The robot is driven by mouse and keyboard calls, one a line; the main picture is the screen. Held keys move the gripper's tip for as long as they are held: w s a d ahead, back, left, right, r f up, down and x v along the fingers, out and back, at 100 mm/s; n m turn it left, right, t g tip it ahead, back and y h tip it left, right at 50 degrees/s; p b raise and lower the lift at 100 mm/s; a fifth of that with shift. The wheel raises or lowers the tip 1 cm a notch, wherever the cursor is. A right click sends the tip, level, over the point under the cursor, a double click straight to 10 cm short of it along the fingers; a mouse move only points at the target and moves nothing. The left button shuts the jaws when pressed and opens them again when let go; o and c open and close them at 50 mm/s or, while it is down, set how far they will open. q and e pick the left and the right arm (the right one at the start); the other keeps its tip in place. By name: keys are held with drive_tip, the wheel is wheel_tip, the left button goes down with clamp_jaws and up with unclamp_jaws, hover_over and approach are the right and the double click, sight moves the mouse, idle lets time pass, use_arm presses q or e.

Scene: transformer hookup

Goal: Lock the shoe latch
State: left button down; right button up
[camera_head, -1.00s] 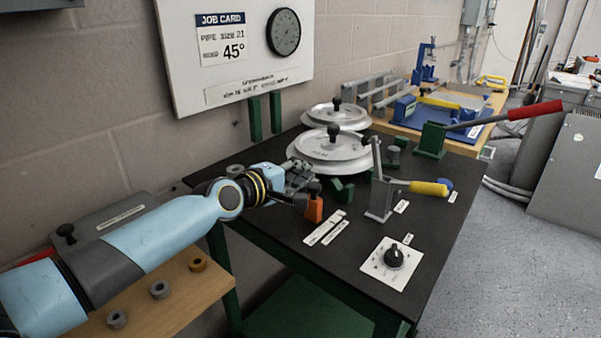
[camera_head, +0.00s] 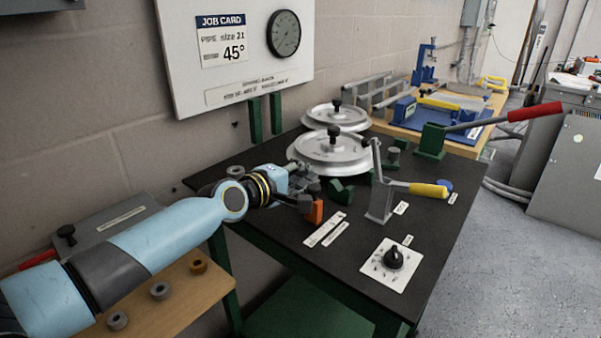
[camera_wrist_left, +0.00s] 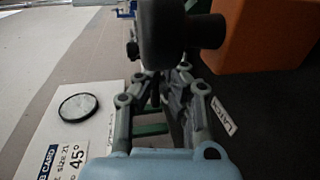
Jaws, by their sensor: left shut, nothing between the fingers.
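The shoe latch appears to be the small orange block (camera_head: 316,211) with a dark knob on the worktable, beside the green shoe (camera_head: 341,191). In the left wrist view the orange block (camera_wrist_left: 264,38) fills the upper right. I cannot tell whether the fingers touch the latch. My right gripper is out of view.
White label strips (camera_head: 325,229) lie before the latch. A grey lever stand with a yellow handle (camera_head: 428,189) and a dial plate (camera_head: 391,264) are to the right. Round grey bending discs (camera_head: 330,155) stand behind. The black tabletop (camera_head: 340,265) in front is clear.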

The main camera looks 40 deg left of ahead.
sight(318, 181)
use_arm(q)
drive_tip(key=shift+w+d, duration=0.65)
drive_tip(key=shift+w, duration=0.3)
drive_tip(key=shift+x, duration=0.8)
drive_tip(key=shift+w+r, duration=0.2)
drive_tip(key=shift+w, duration=0.1)
drive_tip(key=v, duration=1.2)
